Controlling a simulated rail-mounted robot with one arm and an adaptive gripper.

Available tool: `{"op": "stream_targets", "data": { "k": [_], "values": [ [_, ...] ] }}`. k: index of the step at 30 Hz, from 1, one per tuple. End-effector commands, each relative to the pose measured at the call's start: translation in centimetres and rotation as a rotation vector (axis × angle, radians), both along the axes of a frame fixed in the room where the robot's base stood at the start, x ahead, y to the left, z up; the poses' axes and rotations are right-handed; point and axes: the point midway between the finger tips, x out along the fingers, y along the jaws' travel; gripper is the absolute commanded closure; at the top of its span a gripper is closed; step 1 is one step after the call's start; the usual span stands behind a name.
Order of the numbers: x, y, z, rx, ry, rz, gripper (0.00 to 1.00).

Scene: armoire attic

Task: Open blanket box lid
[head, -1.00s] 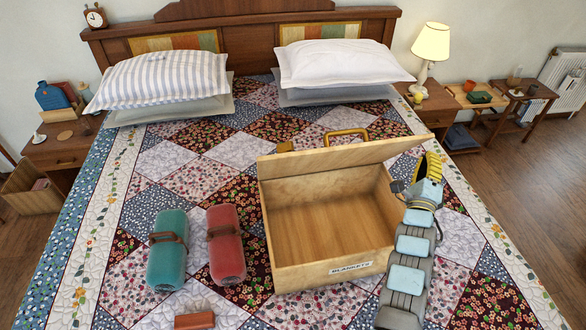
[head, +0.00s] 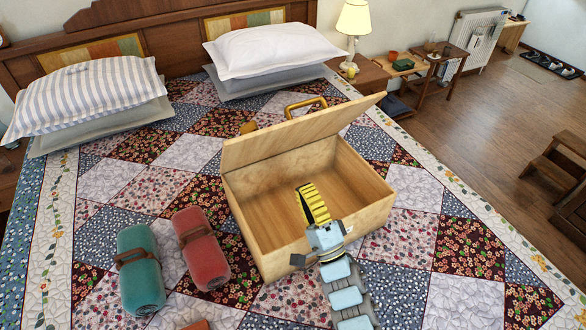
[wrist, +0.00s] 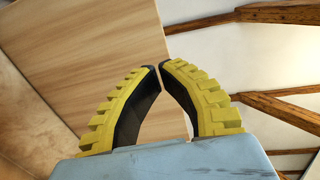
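The blanket box (head: 375,215) is a pale wooden box on the bed, its inside bare in the part I see. Its lid (head: 300,130) stands raised along the far side, with its inner face toward me. A brass handle (head: 305,104) shows behind the lid. My gripper (head: 306,188) has yellow ribbed fingers and appears over the box opening, in front of the lid, apart from it in the head view. In the wrist view the fingertips (wrist: 160,65) nearly meet with nothing between them. A wooden panel, apparently the lid (wrist: 90,45), fills the upper left there.
A teal roll (head: 140,270) and a red roll (head: 203,250) lie on the quilt left of the box. Pillows (head: 265,50) rest by the headboard. A lamp (head: 354,25) stands on a side table. The quilt right of the box is clear.

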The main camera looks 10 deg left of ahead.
Motion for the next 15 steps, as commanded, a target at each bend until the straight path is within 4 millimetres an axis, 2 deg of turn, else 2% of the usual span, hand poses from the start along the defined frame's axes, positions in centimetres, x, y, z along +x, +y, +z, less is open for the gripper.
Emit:
{"op": "stream_targets", "data": {
  "k": [15],
  "values": [
    [5.6,3.9,5.0,0.001,-0.003,0.001,1.00]
  ]
}}
